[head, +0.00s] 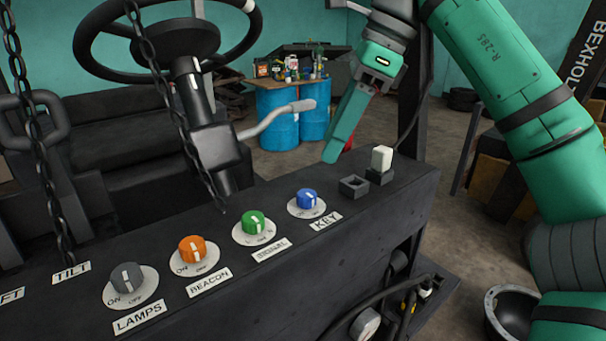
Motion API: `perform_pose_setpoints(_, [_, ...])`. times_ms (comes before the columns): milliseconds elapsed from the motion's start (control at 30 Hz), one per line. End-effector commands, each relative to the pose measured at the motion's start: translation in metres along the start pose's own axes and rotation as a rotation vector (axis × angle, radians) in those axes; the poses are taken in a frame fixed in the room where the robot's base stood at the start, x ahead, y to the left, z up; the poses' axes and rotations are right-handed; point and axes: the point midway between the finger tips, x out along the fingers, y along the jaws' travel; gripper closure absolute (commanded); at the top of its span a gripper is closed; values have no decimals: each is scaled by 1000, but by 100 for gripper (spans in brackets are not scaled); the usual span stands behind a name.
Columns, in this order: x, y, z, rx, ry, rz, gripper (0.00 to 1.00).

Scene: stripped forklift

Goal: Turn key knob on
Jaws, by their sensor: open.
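The key knob (307,197) is a small blue knob with a white pointer line. It sits on a pale round dial at the right end of a row of knobs, on the dark console in the head view. The KEY label (326,221) lies in front of it. The dial's markings are too small to read, so I cannot tell its setting. My gripper (341,135) is green and hangs above and behind the console's far edge, up and to the right of the blue knob. It is open, empty and apart from the knob. Only one finger shows clearly.
Green (253,221), orange (192,249) and grey (127,278) knobs line up to the left. A white-topped switch (381,158) and a square socket (353,186) stand right of the key knob. The steering column (205,130), a bent lever (277,119) and a chain (170,90) rise behind.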

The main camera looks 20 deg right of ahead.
Motion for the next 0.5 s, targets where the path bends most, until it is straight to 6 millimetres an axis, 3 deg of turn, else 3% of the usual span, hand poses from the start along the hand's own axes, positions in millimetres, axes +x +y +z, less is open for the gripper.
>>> perform_pose_setpoints(167, [17,0,-2,1,-1,2,52])
perform_pose_setpoints(500, [73,0,-2,1,0,2,52])
